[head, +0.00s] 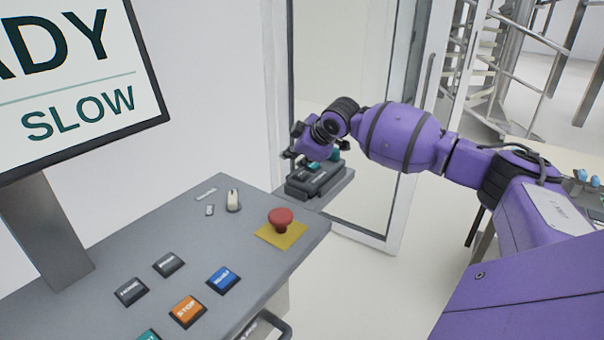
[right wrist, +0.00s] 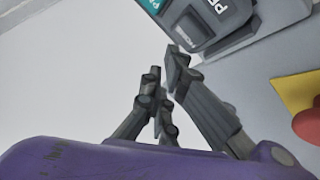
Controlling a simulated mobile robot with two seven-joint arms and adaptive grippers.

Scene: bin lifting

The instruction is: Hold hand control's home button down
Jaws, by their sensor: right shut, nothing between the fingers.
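The hand control (head: 318,178), a dark grey unit with a teal button, sits on a grey ledge beyond the console's far right corner. It also shows at the top of the right wrist view (right wrist: 222,38), where a small dark button with an unreadable label (right wrist: 188,28) lies near its edge. My right gripper (head: 288,155) is at the hand control, partly hidden by its own wrist. In the right wrist view its fingers (right wrist: 164,75) are shut and empty, with the tips just below that dark button; contact cannot be told. My left gripper is not in view.
The grey console (head: 110,240) carries a red mushroom button (head: 281,218) on a yellow plate, an orange STOP button (head: 188,310), a blue button (head: 223,279) and dark buttons. A screen (head: 75,75) stands at left. A glass door (head: 345,110) is behind my right arm.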

